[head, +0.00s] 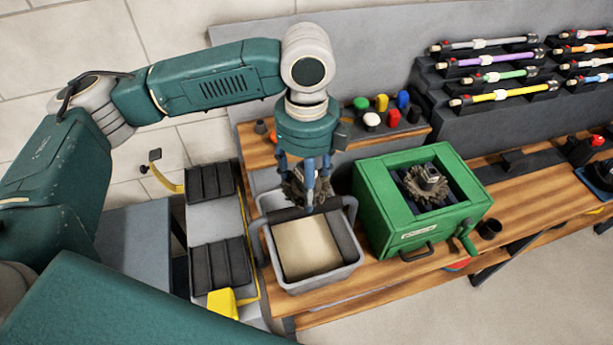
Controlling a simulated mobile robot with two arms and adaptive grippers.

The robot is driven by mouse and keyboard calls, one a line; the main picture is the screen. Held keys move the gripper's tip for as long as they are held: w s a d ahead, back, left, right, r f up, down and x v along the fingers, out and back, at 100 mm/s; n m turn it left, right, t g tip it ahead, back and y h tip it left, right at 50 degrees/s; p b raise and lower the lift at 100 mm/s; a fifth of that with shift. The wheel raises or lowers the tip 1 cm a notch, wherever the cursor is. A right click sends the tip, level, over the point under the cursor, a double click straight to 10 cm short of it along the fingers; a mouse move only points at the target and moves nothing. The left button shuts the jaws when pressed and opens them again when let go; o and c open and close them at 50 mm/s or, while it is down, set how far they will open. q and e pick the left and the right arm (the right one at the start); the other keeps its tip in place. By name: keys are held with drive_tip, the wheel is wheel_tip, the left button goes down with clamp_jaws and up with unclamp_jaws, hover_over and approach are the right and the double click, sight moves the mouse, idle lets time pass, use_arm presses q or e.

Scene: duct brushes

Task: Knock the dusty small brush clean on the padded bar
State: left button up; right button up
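My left gripper (309,184) points straight down over the grey tub (316,284). It is shut on a small dark, bristly brush (296,190), whose bristles show grey-brown around the fingers. A dark padded bar (288,214) lies across the back of the tub, just below the brush. The fingers partly hide the bar, and I cannot tell if the brush touches it. The tub has a beige floor (306,250) and a dark strip at its right side. My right gripper is not in view.
Right of the tub stands a green box (398,208) with a crank and another round brush (426,182) in its open top. Left are black slotted trays (220,263). Coloured knobs (382,103) stand behind, and racked coloured rods (500,95) at back right.

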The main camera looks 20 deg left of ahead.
use_arm(q)
drive_tip(key=f+b, duration=0.2)
drive_tip(key=f, duration=0.1)
drive_tip(key=shift+w+a, duration=0.1)
drive_tip(key=shift+w, duration=0.25)
wheel_tip(320, 180, down, 2)
drive_tip(key=b, duration=0.2)
drive_tip(key=shift+w+b, duration=0.1)
drive_tip(key=shift+b, duration=0.3)
wheel_tip(320, 180, down, 4)
drive_tip(key=shift+r+b, duration=0.2)
drive_tip(key=shift+b, duration=0.15)
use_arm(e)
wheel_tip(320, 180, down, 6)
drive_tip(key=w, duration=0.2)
use_arm(q)
drive_tip(key=shift+r, duration=0.2)
drive_tip(key=shift+c, duration=0.6)
wheel_tip(320, 180, up, 4)
drive_tip(key=p, duration=0.5)
drive_tip(key=shift+r, duration=0.1)
drive_tip(key=shift+p, duration=0.4)
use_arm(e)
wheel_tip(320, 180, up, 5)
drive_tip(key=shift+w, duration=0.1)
